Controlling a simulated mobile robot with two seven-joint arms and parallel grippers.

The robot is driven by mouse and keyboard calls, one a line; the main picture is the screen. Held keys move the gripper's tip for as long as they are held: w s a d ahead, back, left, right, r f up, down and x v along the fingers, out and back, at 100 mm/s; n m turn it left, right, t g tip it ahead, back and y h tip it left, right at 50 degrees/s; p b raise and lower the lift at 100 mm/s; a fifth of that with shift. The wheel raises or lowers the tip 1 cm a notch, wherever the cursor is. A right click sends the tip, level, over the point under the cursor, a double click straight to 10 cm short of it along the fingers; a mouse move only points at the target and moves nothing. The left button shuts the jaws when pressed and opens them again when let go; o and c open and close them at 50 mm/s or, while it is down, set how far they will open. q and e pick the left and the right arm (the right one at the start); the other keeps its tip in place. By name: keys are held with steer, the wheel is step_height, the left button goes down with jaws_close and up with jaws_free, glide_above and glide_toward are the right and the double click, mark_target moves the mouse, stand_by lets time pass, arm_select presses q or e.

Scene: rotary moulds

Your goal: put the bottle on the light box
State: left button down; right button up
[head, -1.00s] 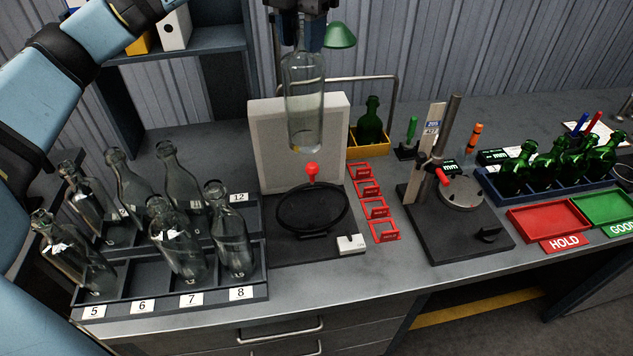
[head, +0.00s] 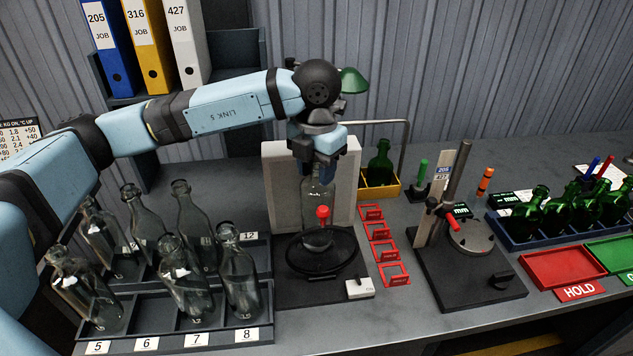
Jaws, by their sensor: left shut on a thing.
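My left gripper (head: 318,170) is shut on a clear glass bottle (head: 316,205), holding it upright by the neck. The bottle is in front of the pale panel of the light box (head: 281,190). My right gripper is not in view.
A dark numbered rack (head: 190,305) with several clear bottles stands at the left. Red frames (head: 380,230) and a black gauge stand (head: 462,285) are to the right. A green bottle (head: 380,163) stands in a yellow tray behind. A silver rail arches behind the box.

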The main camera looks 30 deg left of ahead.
mark_target(317, 180)
arm_select(q)
step_height(317, 180, down, 3)
steer(key=shift+f, duration=0.3)
steer(key=shift+f, duration=0.15)
steer(key=c, duration=0.7)
jaws_free()
